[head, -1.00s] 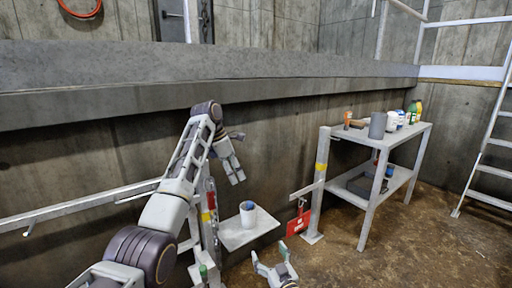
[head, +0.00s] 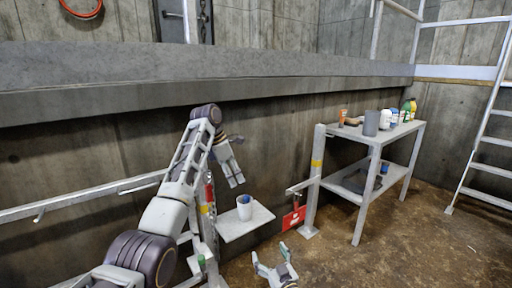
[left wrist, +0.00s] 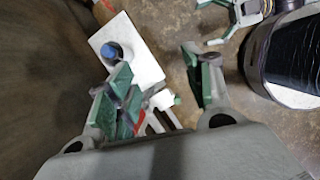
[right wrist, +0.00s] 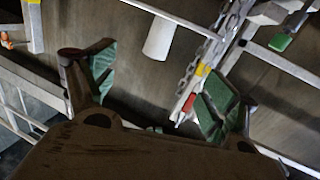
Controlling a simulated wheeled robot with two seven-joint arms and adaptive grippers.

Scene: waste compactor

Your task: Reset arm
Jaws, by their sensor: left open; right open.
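My left arm reaches up and forward in the head view. Its gripper (head: 234,172) hangs with fingers downward, above and left of the small shelf (head: 262,216). It is open and empty, with its spread fingers (left wrist: 160,85) also showing in the left wrist view. My right gripper (head: 275,268) is at the bottom of the head view, low in front of the small shelf. It is open and empty, and its parted fingers show in the right wrist view (right wrist: 160,88). A white cup (head: 244,210) with something blue inside stands on the small shelf, apart from both grippers.
A two-level metal table (head: 400,132) stands right, with a grey container (head: 371,123) and several bottles on top. A red tag (head: 293,218) hangs beside it. A ledge (head: 250,90) and railing (head: 80,205) run along the wall. Floor (head: 400,240) at right is clear.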

